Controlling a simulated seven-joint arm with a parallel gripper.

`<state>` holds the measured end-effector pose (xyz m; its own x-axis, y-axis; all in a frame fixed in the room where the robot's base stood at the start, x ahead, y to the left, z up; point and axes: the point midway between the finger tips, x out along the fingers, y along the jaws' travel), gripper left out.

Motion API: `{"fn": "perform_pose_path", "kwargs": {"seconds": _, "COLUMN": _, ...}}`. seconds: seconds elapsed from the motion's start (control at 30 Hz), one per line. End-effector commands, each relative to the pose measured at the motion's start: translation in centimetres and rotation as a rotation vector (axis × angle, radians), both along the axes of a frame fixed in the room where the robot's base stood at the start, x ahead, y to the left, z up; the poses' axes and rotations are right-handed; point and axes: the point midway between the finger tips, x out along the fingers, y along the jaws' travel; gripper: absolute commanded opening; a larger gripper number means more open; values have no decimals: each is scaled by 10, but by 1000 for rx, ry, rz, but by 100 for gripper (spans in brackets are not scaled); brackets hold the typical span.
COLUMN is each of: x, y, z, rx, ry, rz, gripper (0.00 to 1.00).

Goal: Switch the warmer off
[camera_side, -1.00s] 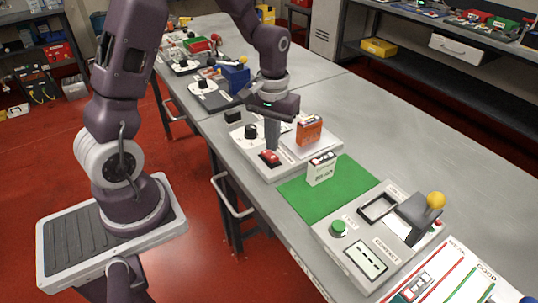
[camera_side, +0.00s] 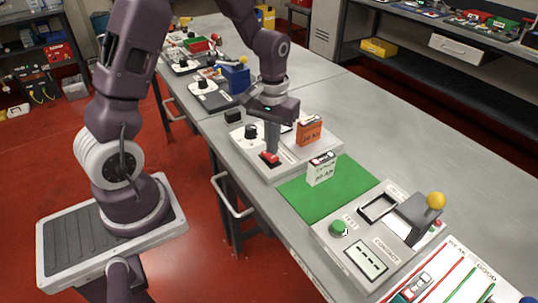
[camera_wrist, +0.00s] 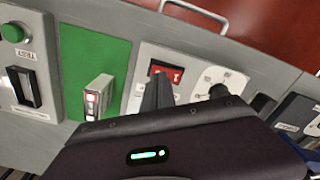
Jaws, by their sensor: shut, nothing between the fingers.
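The warmer (camera_side: 243,143) is a pale panel on the bench with a black knob (camera_side: 251,131), a red switch (camera_side: 266,159) and a raised plate. An orange battery (camera_side: 310,130) stands upright on the plate. My gripper (camera_side: 272,151) is shut and empty, pointing down, with its tips at the red switch, seemingly touching it. In the wrist view the switch (camera_wrist: 172,70) shows just beyond the dark fingers (camera_wrist: 158,82), which hide part of it. I cannot tell which way the switch is set.
A tester (camera_side: 330,243) with a green button and a yellow-knobbed lever stands nearer the camera. Another panel and a blue box (camera_side: 235,77) lie farther along the bench. Bare bench lies at right.

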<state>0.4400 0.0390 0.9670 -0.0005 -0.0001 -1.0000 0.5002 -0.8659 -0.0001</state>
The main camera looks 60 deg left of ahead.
Motion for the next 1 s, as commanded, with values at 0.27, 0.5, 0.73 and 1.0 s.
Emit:
{"fn": "perform_pose_path", "kwargs": {"seconds": 0.27, "x": 0, "y": 0, "z": -4, "rx": 0, "ry": 0, "rz": 0, "gripper": 0}}
{"fn": "perform_pose_path", "kwargs": {"seconds": 0.5, "x": 0, "y": 0, "z": -8, "rx": 0, "ry": 0, "rz": 0, "gripper": 0}}
{"fn": "perform_pose_path", "kwargs": {"seconds": 0.73, "x": 0, "y": 0, "z": -11, "rx": 0, "ry": 0, "rz": 0, "gripper": 0}}
{"fn": "perform_pose_path", "kwargs": {"seconds": 1.0, "x": 0, "y": 0, "z": -15, "rx": 1, "ry": -1, "rz": 0, "gripper": 0}}
